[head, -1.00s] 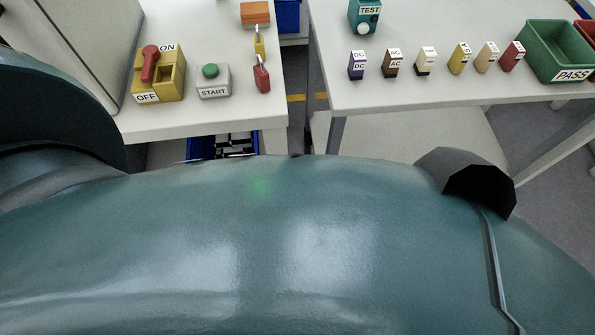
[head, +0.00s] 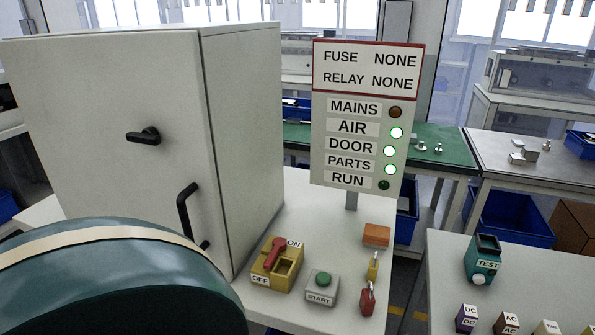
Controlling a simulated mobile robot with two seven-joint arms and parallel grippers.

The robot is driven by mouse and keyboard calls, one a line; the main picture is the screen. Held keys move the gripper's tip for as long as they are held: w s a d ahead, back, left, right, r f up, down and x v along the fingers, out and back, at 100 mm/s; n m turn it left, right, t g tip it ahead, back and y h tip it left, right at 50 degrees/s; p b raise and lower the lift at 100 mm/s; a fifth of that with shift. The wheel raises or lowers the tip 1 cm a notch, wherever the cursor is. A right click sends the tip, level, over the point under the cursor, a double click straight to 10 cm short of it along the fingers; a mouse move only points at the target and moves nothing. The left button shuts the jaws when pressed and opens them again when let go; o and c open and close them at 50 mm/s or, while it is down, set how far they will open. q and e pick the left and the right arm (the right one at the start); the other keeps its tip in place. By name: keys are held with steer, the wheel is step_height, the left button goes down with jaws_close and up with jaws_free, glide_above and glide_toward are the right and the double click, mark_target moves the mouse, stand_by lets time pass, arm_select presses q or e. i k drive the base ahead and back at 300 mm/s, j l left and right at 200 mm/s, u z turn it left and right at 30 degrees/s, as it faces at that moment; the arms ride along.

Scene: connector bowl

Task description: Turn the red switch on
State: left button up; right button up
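The red switch (head: 274,254) is a red lever on a yellow base (head: 291,273), on the white bench in front of the grey cabinet. An ON label is at the base's far edge and an OFF label at its near left edge. The lever rises from the left part of the base, its knob near the ON label in the picture; I cannot tell surely which position it is set to. The MAINS lamp (head: 396,112) on the sign is dark. Neither gripper is in view; only a teal part of my body shows at lower left.
A grey cabinet (head: 110,130) with black handles stands behind and left of the switch. A START box (head: 319,298) with a green button, a red padlock (head: 367,299) and an orange block (head: 376,235) are to the right. The AIR, DOOR and PARTS lamps (head: 390,151) are lit.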

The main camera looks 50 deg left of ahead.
mark_target(279, 244)
steer(key=u, duration=1.75)
